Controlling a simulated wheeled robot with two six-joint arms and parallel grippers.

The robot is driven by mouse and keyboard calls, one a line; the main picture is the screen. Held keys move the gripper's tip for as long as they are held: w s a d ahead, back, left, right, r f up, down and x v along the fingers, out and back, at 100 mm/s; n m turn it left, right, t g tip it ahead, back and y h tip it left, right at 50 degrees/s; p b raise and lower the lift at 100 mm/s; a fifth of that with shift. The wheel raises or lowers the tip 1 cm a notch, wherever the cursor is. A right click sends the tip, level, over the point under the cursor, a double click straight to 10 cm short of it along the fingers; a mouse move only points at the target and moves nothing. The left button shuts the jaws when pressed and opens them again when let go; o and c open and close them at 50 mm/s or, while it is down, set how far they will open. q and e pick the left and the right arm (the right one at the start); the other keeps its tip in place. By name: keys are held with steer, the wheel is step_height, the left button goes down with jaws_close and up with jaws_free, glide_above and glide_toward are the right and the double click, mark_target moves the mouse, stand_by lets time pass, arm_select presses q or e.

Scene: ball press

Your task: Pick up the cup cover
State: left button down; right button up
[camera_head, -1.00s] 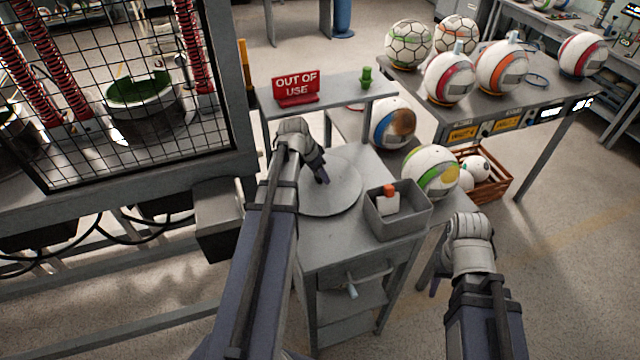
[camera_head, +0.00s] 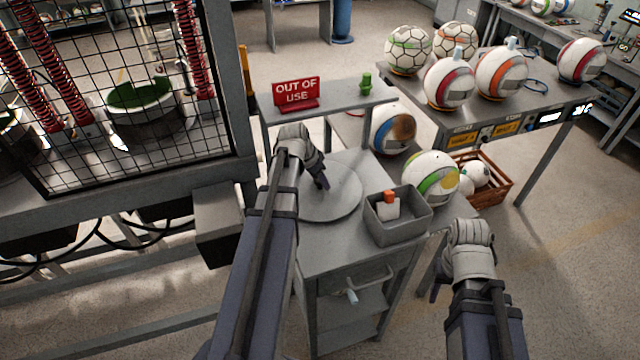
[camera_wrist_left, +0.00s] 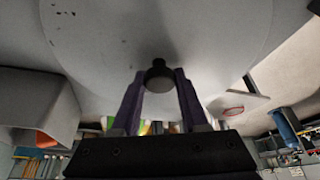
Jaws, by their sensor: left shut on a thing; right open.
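The cup cover (camera_head: 340,200) is a round grey disc at the top of the small grey cart. In the left wrist view the cover (camera_wrist_left: 220,40) fills the upper part, with a dark round knob (camera_wrist_left: 158,76) at its middle. My left gripper (camera_head: 322,182) is over the middle of the cover, and in the wrist view its two fingers (camera_wrist_left: 158,85) are shut on the knob. I cannot tell whether the cover touches the cart top. My right gripper (camera_head: 438,285) is at the lower right, away from the cover, with its fingers partly hidden.
A grey bin (camera_head: 402,231) with a white and orange bottle (camera_head: 388,205) stands right of the cover. A shelf with a red "OUT OF USE" sign (camera_head: 296,93) is behind. Balls (camera_head: 431,176) stand to the right, and a caged machine (camera_head: 130,90) is at left.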

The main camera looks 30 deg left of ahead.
mark_target(318, 181)
arm_select(q)
steer(key=shift+r+p, duration=1.7)
steer(key=shift+r, duration=0.05)
steer(key=shift+s+r, duration=0.1)
steer(key=shift+s, duration=0.25)
steer(key=s+a, duration=0.2)
steer(key=s, duration=0.6)
steer(key=s+a, duration=0.3)
steer(key=s, duration=0.5)
steer(key=shift+s+a, duration=0.15)
steer(key=shift+a, duration=0.15)
